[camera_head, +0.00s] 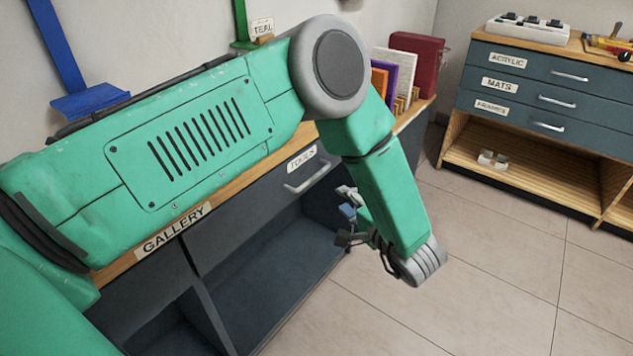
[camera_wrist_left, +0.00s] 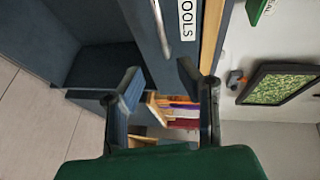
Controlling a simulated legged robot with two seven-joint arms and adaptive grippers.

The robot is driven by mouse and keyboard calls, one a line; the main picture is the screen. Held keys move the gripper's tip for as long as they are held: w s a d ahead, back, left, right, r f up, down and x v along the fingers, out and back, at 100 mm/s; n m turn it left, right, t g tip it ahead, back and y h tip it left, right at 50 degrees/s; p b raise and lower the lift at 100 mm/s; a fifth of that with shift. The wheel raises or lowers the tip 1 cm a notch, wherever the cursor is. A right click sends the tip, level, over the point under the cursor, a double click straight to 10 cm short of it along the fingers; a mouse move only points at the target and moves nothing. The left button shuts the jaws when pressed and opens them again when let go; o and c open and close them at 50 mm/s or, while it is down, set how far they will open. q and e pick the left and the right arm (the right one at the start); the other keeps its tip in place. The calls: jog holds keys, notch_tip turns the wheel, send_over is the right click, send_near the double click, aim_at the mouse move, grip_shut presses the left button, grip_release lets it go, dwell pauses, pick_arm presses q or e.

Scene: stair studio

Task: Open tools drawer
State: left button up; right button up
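The tools drawer (camera_head: 250,205) is a dark blue-grey front under the wooden top of the left cabinet, and it looks closed. Its TOOLS label (camera_head: 301,158) sits above a pale bar handle (camera_head: 307,178). In the wrist view the label (camera_wrist_left: 187,20) and handle (camera_wrist_left: 160,28) appear at the top, beyond the fingertips. My left gripper (camera_head: 348,215) is to the right of the handle in the head view, apart from it. Its fingers (camera_wrist_left: 168,85) are spread with nothing between them. My green left arm hides part of the cabinet top. My right gripper is not in view.
Below the drawer is an open shelf (camera_head: 270,275). A GALLERY label (camera_head: 173,230) is on the cabinet's top edge. Books and a red box (camera_head: 417,65) stand at its far end. Another cabinet (camera_head: 545,90) with several drawers stands at right. The tiled floor (camera_head: 470,280) is clear.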

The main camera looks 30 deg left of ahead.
aim_at(315, 175)
pick_arm(q)
jog(key=b+x, duration=0.3)
jog(key=x, duration=1)
jog(key=shift+w+a, duration=0.1)
jog(key=shift+a, duration=0.3)
grip_shut()
